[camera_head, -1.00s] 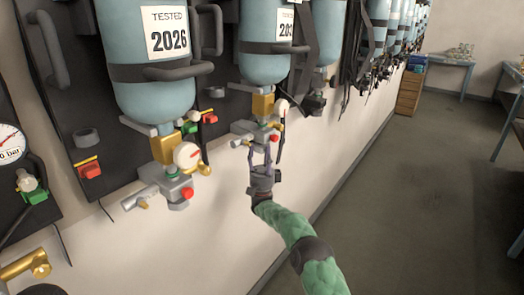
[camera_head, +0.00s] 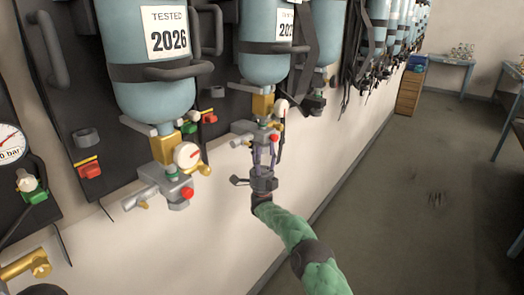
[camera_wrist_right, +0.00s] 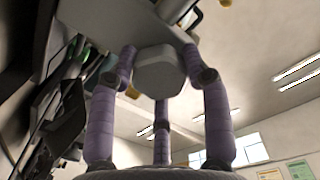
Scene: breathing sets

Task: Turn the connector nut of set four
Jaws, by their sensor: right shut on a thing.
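My right gripper (camera_head: 265,148) reaches up from below to the second blue cylinder (camera_head: 264,45), at the regulator under its brass valve (camera_head: 263,105). In the right wrist view its purple fingers stand around a grey faceted connector nut (camera_wrist_right: 158,72), and the gripper (camera_wrist_right: 160,75) is shut on it. In the head view the fingers and the grey regulator body (camera_head: 256,132) largely hide the nut. No set number is readable. My left gripper is not in view.
A nearer cylinder (camera_head: 150,80) with a 2026 label, a gauge (camera_head: 187,155) and a grey regulator hangs to the left. More sets line the wall to the right. A wooden drawer unit (camera_head: 410,92) and a table (camera_head: 450,62) stand far back.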

